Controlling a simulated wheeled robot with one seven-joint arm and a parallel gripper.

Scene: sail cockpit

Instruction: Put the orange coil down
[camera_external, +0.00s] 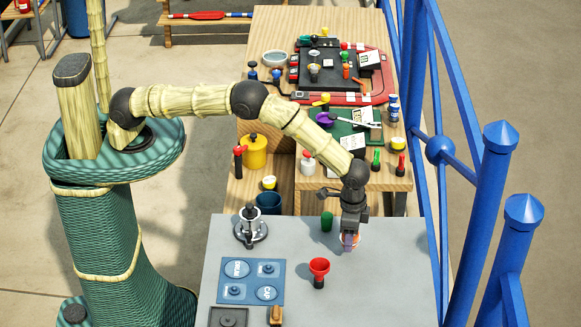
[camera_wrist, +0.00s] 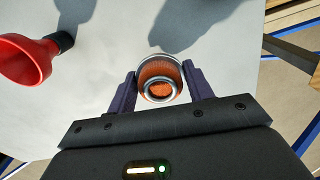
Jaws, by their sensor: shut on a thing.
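The orange coil (camera_wrist: 160,74) is a short spool with pale metallic rims, seen end-on in the wrist view between the two dark fingers. My gripper (camera_wrist: 158,88) is shut on it, with one finger on each side. In the external view my gripper (camera_external: 349,241) points down over the far right part of the grey tabletop (camera_external: 385,290). I cannot tell for sure whether the coil touches the surface.
A red funnel-shaped thing (camera_external: 319,270) stands left of my gripper. A green cup (camera_external: 327,221) is close behind it. A blue labelled panel (camera_external: 250,281) and a metal fitting (camera_external: 250,228) are at left. The tabletop's front right is clear. Blue railing (camera_external: 480,230) runs along the right.

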